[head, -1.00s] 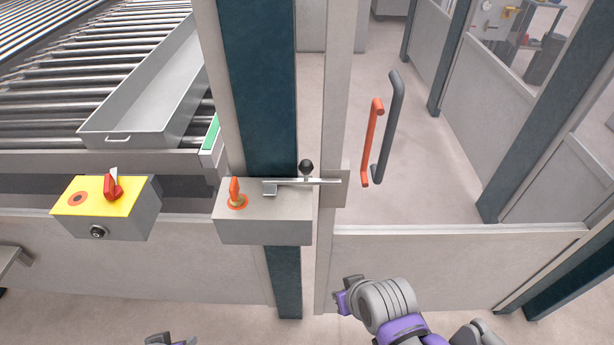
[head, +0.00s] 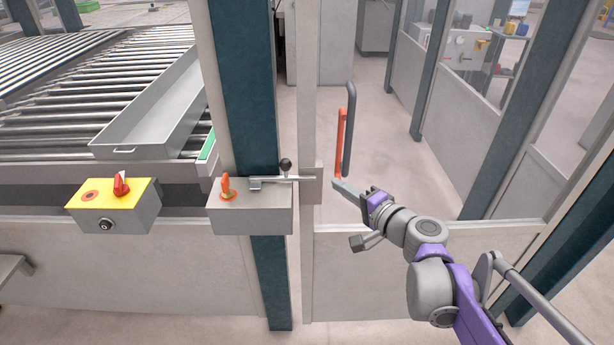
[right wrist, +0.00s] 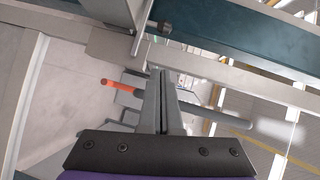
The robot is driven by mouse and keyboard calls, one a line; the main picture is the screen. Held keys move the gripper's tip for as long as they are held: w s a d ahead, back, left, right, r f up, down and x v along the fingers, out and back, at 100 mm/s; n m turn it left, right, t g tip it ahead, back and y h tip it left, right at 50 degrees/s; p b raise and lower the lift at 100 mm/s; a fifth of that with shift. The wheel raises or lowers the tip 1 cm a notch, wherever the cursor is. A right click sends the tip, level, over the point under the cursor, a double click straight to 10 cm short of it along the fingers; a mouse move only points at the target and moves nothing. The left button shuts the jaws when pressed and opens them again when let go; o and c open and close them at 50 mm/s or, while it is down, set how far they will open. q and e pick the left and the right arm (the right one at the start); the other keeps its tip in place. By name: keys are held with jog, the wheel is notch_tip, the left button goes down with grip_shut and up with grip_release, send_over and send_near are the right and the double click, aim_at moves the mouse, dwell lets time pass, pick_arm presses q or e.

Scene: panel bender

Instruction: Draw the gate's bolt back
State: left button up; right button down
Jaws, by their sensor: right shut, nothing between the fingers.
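The bolt (head: 302,178) is a thin metal bar lying level on a grey lock box (head: 255,220). It spans the gap to the gate's plate (head: 312,190), and its tip overlaps that plate. A black ball knob (head: 286,164) stands up from the bolt. My right gripper (head: 337,184) is shut and empty, just right of the plate and apart from the knob. In the right wrist view its fingers (right wrist: 162,75) point up towards the dark knob (right wrist: 164,27), which lies beyond the tips. My left gripper is out of view.
An orange handle (head: 340,140) and a dark grey one (head: 350,125) stand close behind my right gripper. An orange lever (head: 225,185) is on the lock box. A yellow-topped switch box (head: 112,195) is at left. A dark post (head: 245,100) rises behind the bolt.

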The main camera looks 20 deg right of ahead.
jog(key=shift+w+d+r, duration=0.1)
jog(key=shift+w+d, duration=0.1)
jog(key=shift+d, duration=0.05)
send_near(301, 168)
jog(key=w, duration=0.1)
jog(key=w+r, duration=0.2)
jog(key=w, duration=0.1)
jog(key=shift+a, duration=0.25)
jog(key=a, duration=0.1)
jog(key=w+a, duration=0.1)
jog(key=a, duration=0.1)
jog(key=shift+w+f, duration=0.2)
jog(key=shift+f, duration=0.15)
jog(key=shift+w+a, duration=0.15)
jog(key=shift+a, duration=0.05)
jog(key=shift+a, duration=0.1)
